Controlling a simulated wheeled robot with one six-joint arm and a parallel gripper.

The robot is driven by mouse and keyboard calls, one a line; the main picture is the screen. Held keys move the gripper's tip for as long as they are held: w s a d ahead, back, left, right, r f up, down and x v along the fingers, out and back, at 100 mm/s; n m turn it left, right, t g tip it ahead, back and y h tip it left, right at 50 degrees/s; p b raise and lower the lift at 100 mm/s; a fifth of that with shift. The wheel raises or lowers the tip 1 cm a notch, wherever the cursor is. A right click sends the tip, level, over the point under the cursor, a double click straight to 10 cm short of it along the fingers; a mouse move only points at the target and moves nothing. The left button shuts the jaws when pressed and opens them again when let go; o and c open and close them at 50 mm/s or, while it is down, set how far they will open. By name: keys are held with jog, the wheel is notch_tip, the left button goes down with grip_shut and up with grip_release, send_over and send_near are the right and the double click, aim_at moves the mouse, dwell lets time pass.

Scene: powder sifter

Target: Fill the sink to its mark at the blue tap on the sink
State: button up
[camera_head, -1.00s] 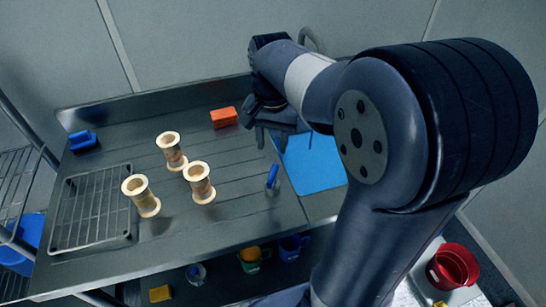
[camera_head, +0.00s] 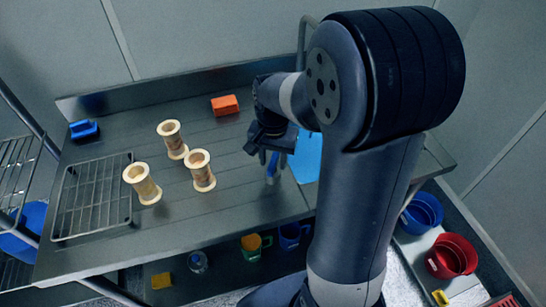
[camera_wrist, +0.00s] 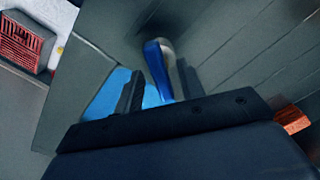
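The blue tap handle (camera_head: 272,165), with a grey metal part, stands on the counter. It also shows in the wrist view (camera_wrist: 157,66), beyond and between my fingers. My gripper (camera_head: 271,158) is open and empty, pointing down close over the handle; I cannot tell if it touches. In the wrist view the two fingers (camera_wrist: 162,87) stand apart. A flat bright blue area (camera_head: 309,160) lies right of the handle, partly hidden by my arm; I cannot tell whether it is water in the sink or a sheet. No mark is visible.
Three cream spool-shaped pieces (camera_head: 200,171), an orange block (camera_head: 224,105), a blue object (camera_head: 84,130) and a wire rack (camera_head: 93,198) are on the metal counter (camera_head: 235,215). Mugs (camera_head: 252,246) sit below. Red (camera_head: 452,257) and blue (camera_head: 422,213) containers stand lower right.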

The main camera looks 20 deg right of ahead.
aim_at(273, 161)
grip_shut()
dwell(0.4)
jog(key=shift+n, duration=3.2)
grip_release()
notch_tip(273, 161, up, 11)
jog(key=shift+f, duration=0.1)
